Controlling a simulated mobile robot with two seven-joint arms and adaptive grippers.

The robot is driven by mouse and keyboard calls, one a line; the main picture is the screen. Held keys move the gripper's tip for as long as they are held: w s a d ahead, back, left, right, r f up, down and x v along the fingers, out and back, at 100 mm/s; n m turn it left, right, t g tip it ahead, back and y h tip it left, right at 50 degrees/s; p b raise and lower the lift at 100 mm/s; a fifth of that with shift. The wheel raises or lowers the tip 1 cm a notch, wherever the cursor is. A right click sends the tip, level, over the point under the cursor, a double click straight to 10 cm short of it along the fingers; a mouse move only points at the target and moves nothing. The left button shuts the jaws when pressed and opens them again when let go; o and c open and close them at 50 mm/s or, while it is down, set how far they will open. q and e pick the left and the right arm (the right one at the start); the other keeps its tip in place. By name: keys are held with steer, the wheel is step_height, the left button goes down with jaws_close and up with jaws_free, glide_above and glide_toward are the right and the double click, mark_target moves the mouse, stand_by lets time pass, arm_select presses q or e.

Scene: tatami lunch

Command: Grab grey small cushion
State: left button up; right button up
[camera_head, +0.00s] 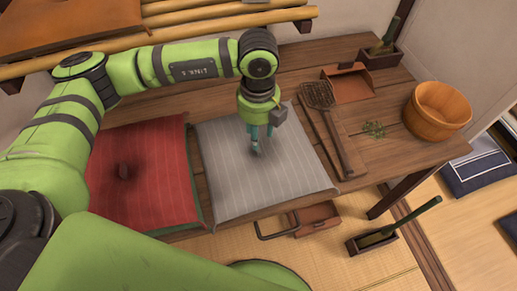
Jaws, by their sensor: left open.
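The grey small cushion (240,178) with thin pale stripes lies flat on the wooden table, in the middle of the head view. My left gripper (256,150) points down over the upper right part of this cushion, fingers apart with nothing visible between them. The fingertips look close to the cloth, but I cannot tell whether they touch it. My right gripper does not show.
A red cushion (140,188) lies just left of the grey one. A drawer-like box (316,217) stands below the front edge.

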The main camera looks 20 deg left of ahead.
mark_target(257, 155)
arm_select(q)
step_height(257, 155, down, 2)
steer(key=shift+a+p, duration=0.1)
steer(key=shift+p, duration=0.25)
steer(key=shift+s+f+p, duration=0.25)
steer(key=shift+f+p, duration=0.15)
steer(key=shift+f, duration=1.7)
steer(key=shift+w+f, duration=0.15)
steer(key=c, duration=0.7)
jaws_close()
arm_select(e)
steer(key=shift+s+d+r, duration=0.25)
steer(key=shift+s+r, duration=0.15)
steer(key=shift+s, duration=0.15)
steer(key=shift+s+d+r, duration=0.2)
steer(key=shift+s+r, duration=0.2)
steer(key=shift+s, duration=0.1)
